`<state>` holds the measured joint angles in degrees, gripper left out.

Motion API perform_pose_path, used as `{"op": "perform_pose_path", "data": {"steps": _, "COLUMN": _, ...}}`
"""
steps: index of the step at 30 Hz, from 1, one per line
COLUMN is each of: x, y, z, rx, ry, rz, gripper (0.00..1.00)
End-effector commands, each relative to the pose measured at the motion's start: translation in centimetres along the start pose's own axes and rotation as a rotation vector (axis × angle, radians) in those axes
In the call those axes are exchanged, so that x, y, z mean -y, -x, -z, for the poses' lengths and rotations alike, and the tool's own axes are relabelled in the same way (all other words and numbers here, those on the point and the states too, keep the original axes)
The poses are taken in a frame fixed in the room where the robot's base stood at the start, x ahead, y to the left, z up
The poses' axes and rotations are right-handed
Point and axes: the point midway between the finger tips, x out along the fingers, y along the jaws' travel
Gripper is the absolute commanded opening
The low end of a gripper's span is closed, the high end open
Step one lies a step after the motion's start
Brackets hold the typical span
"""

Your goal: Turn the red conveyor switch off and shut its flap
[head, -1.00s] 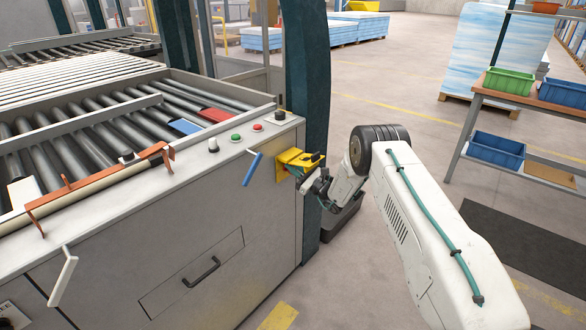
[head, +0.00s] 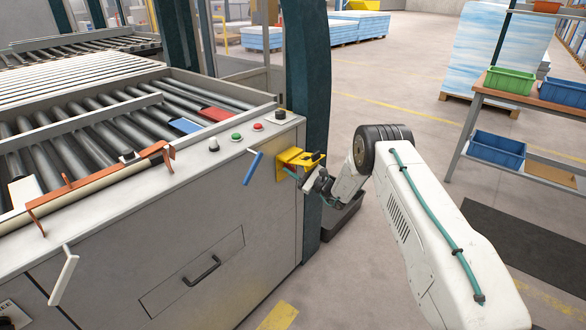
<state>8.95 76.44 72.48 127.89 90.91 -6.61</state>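The yellow switch box (head: 286,157) is on the front face of the conveyor housing, near its right corner. Its yellow flap (head: 302,157) stands out from the face, raised like a small roof. The red switch under it is too small and too hidden to make out, so I cannot tell its position. My gripper (head: 304,177) is just to the right of and below the flap, close to the box. I cannot tell whether it touches the box, nor whether its fingers are open or shut.
Red, green and black buttons line the housing top above the box. A blue handle (head: 253,168) sticks out just left of it. A dark green post (head: 309,100) stands behind my gripper. Floor to the right is open up to a shelf with bins (head: 497,149).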

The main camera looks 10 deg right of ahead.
Motion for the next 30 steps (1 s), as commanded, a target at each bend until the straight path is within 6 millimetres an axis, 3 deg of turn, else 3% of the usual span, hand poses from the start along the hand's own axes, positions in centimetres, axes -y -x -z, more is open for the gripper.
{"op": "perform_pose_path", "data": {"steps": 5, "x": 0.0, "y": 1.0, "z": 0.1, "rx": -0.002, "ry": -0.001, "rz": 0.001, "gripper": 0.35}}
{"op": "perform_pose_path", "data": {"steps": 18, "x": 0.0, "y": 7.4, "z": 0.0, "rx": -0.001, "ry": 0.000, "rz": 0.001, "gripper": 0.35}}
{"op": "perform_pose_path", "data": {"steps": 30, "x": 0.1, "y": 8.0, "z": 0.0, "rx": -0.001, "ry": 0.000, "rz": 0.001, "gripper": 0.35}}
